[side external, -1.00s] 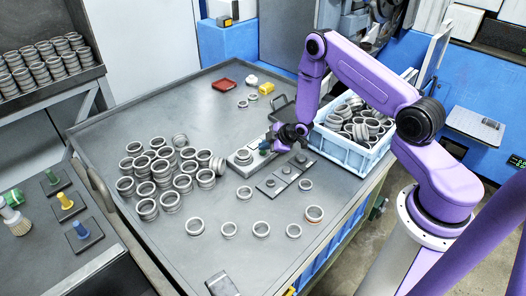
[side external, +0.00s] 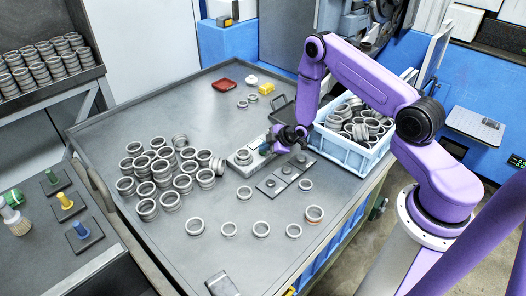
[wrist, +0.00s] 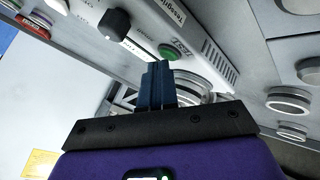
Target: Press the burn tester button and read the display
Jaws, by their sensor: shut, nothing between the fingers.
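The burn tester (side external: 240,161) is a light grey box on the table, with a ring-shaped part on top in the side view. In the wrist view the tester (wrist: 205,62) shows a green button (wrist: 167,50), a black knob and partly readable lettering. My gripper (wrist: 157,66) is shut and empty, its dark blue fingers together. The fingertips appear just beside the green button in the wrist view; I cannot tell whether they touch it. In the side view my gripper (side external: 266,147) is at the tester's right end and hides the button. No readable display shows.
Many loose metal rings (side external: 160,170) lie left of the tester. A dark plate with small discs (side external: 285,173) lies close in front of my gripper. A blue crate of rings (side external: 350,148) stands right behind it. The table front has scattered single rings.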

